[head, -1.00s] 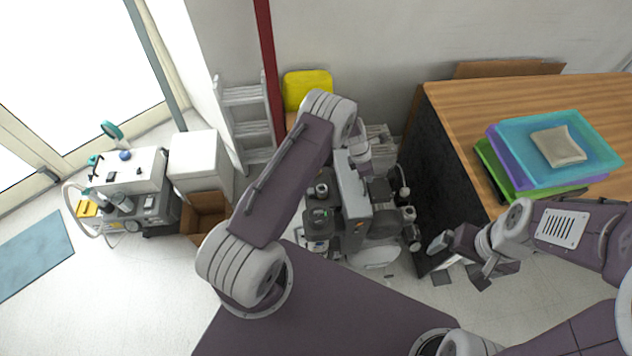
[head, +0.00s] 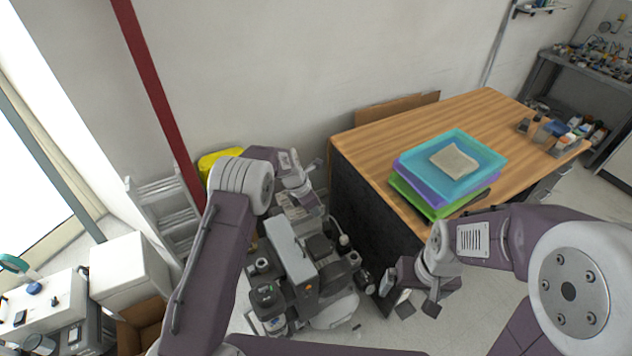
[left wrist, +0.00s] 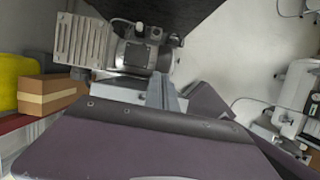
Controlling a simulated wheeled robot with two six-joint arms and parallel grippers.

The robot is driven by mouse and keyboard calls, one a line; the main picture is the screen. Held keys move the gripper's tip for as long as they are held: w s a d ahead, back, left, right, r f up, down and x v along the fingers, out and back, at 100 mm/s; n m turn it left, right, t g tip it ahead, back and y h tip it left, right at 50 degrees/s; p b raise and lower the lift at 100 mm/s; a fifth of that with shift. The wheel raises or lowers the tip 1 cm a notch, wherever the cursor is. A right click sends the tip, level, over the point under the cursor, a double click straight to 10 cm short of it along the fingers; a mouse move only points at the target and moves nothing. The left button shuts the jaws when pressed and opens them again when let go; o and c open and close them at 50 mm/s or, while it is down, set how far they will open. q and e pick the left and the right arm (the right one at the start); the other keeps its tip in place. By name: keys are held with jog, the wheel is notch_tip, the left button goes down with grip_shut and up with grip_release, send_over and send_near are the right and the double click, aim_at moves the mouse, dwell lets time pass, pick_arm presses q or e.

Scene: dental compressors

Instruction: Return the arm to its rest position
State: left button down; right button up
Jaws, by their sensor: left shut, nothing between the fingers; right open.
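My left arm is bent on the left of the head view, its forearm short and the wrist pointing down toward the compressor. My left gripper (head: 310,202) is shut and empty above the dental compressor (head: 304,262). In the left wrist view the closed grey fingers (left wrist: 163,92) stand out in front of my purple arm link, with compressor parts (left wrist: 138,52) behind them. My right gripper (head: 418,308) hangs open and empty beside the near end of the wooden table, pointing down.
The wooden table (head: 372,142) holds stacked green, purple and blue trays (head: 484,179) with a beige pouch (head: 453,160). A ladder (head: 165,212), a white cabinet (head: 128,265) and a red pole (head: 155,85) stand at left. A cluttered workbench (head: 600,75) is at far right.

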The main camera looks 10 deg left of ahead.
pick_arm(q)
notch_tip(320, 180, up, 7)
jog(key=w+a+t+b, duration=0.1)
jog(key=w, duration=0.1)
jog(key=s+a+r+m+b, duration=0.1)
jog(key=s+a+r+m, duration=0.1)
jog(key=s+a+r, duration=0.3)
jog(key=s+a+f+m+g+y, duration=0.1)
jog(key=s+a+f+m, duration=0.1)
jog(key=s+m, duration=0.9)
jog(key=s+a+f+m+y+b, duration=0.1)
jog(key=s+a+f+m+y, duration=0.1)
jog(key=s+m, duration=0.9)
jog(key=s+a+f, duration=0.1)
jog(key=s, duration=0.3)
jog(key=shift+g, duration=0.4)
